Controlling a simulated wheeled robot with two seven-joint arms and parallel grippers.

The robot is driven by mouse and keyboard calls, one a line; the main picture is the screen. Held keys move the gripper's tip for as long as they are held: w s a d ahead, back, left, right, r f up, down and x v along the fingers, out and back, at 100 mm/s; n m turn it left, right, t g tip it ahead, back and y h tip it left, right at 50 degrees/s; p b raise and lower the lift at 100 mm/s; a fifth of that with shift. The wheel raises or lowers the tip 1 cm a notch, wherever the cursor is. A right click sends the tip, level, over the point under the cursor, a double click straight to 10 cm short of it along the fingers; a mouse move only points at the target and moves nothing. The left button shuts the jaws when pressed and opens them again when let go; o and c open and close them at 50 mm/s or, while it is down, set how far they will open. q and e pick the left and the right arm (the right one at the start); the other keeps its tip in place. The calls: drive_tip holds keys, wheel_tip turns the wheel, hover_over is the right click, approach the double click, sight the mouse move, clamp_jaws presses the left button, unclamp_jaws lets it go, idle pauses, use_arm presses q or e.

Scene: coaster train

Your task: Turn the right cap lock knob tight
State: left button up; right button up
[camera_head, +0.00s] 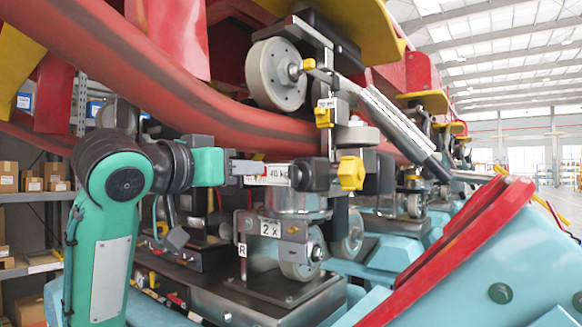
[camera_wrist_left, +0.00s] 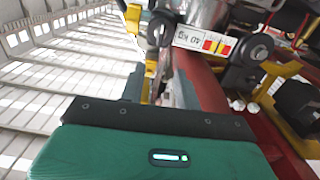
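A yellow lobed knob (camera_head: 352,172) sits at the right end of the dark clamp block in the head view, just right of a bar with a "40 kg" label (camera_head: 268,176). A second yellow knob (camera_head: 323,117) sits above it on the upright bracket. I cannot tell how tight either is. My left gripper (camera_head: 250,167) points right at the left end of the labelled bar, apart from both knobs. Its finger opening is not clear. In the left wrist view, the green gripper body (camera_wrist_left: 165,155) fills the bottom and the label (camera_wrist_left: 204,41) shows ahead. My right gripper is out of view.
A red curved rail (camera_head: 200,95) runs above my left gripper. Grey wheels (camera_head: 276,75) and metal brackets crowd around the clamp. A red and teal car body (camera_head: 460,250) fills the lower right. Shelves with boxes (camera_head: 30,184) stand at the left.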

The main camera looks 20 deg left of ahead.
sight(290, 171)
use_arm(q)
drive_tip(key=p+x, duration=0.5)
drive_tip(key=x, duration=0.6)
drive_tip(key=shift+w+d, duration=0.1)
drive_tip(key=shift+w, duration=0.15)
drive_tip(key=shift+w+d+p, duration=0.1)
drive_tip(key=shift+w+p, duration=0.1)
drive_tip(key=shift+p, duration=0.15)
drive_tip(key=shift+w+f, duration=0.1)
drive_tip(key=shift+w, duration=0.1)
drive_tip(key=shift+w+d+f, duration=0.1)
drive_tip(key=shift+w+d, duration=0.05)
clamp_jaws()
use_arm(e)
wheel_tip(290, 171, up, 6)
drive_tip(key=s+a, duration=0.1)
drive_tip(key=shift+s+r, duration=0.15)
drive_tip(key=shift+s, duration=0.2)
